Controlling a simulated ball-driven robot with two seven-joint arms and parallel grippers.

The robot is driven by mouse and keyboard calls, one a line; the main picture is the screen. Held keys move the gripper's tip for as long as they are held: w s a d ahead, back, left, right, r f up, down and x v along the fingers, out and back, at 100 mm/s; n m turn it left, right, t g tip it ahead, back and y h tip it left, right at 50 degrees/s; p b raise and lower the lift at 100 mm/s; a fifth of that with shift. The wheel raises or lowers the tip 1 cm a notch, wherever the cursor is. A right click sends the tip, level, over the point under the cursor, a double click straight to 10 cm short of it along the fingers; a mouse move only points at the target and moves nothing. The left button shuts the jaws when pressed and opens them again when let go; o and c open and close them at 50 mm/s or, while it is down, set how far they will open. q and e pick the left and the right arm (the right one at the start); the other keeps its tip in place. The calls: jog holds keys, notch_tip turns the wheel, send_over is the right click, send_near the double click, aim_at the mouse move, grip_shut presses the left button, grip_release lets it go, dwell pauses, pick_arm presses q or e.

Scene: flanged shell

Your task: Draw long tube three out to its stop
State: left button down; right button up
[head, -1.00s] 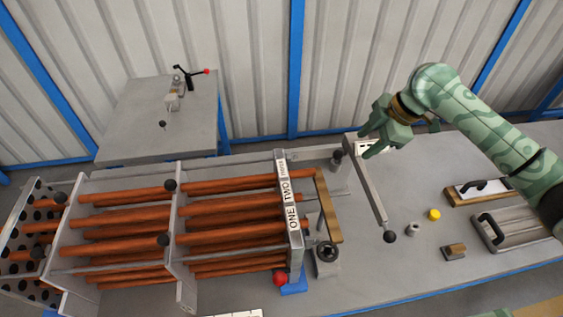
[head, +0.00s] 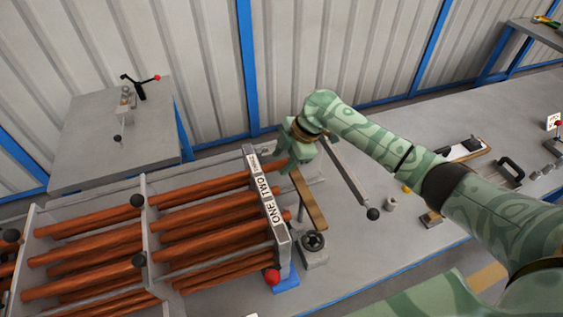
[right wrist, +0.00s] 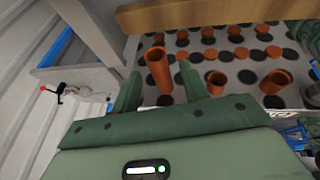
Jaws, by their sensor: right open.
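The flanged shell's end plate (head: 268,205) carries labels ONE, TWO and, at its far end, a small one that reads like THREE. Orange-brown long tubes (head: 205,232) run left from it. My right gripper (head: 292,155) is at the plate's far end, by the THREE label. In the right wrist view its two fingers (right wrist: 160,88) are apart, one on each side of a tube (right wrist: 158,72) that sticks out of the holed plate further than its neighbours. I cannot tell whether the fingers touch it. My left gripper is out of view.
A wooden bar (head: 309,200) stands close in front of the plate. A lever with a black knob (head: 373,214) lies right of it. A red ball (head: 272,277) sits at the plate's near end. A side table (head: 115,130) stands back left.

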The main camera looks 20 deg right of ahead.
jog(key=shift+w+a+f, duration=0.1)
jog(key=shift+a+f, duration=0.2)
jog(key=shift+f, duration=0.15)
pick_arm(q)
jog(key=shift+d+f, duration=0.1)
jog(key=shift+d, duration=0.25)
